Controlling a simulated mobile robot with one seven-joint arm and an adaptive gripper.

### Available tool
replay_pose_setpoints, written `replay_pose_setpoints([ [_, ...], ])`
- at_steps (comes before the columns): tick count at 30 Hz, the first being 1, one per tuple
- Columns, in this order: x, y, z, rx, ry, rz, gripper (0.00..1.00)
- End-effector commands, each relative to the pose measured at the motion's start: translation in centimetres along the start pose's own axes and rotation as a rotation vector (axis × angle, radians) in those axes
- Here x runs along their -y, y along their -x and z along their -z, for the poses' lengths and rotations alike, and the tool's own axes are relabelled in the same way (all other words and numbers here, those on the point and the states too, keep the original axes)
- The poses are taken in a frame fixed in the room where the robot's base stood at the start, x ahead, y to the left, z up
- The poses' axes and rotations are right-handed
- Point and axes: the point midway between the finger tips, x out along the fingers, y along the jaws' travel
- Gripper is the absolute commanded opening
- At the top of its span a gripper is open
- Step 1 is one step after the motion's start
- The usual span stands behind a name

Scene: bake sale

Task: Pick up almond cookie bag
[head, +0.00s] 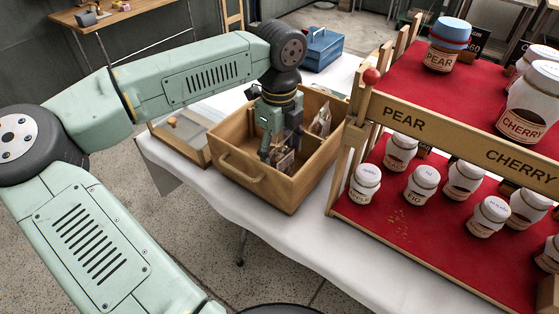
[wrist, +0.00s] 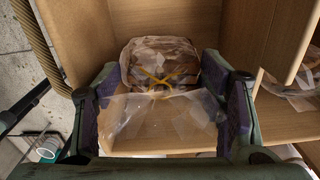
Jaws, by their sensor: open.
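A clear bag of brown cookies (wrist: 160,65) with a yellow tie lies in the wooden crate (head: 228,178); any label on it is not readable. Its loose clear top spreads towards my gripper (wrist: 163,115). In the wrist view my gripper is open, with one finger on each side of the bag's clear top. In the head view my gripper (head: 272,155) reaches down into the crate, and part of the bag (head: 284,162) shows beside the fingers. Whether the fingers touch the bag is not clear.
Another clear bag (head: 321,121) stands in the crate's far right part, behind a wooden divider. A red-shelved rack (head: 400,255) with several jars stands close on the right. A shallow wooden box (head: 180,140) sits left of the crate. A blue toolbox (head: 322,50) is behind.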

Motion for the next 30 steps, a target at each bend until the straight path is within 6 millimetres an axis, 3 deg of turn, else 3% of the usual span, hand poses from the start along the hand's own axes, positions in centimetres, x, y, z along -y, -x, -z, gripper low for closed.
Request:
replay_pose_setpoints([
  [8, 0.0, -0.6, 0.0, 0.000, 0.000, 0.000, 0.63],
  [17, 0.0, -0.6, 0.0, 0.000, 0.000, 0.000, 0.45],
  [30, 0.1, 0.6, -0.1, 0.003, 0.000, 0.002, 0.45],
])
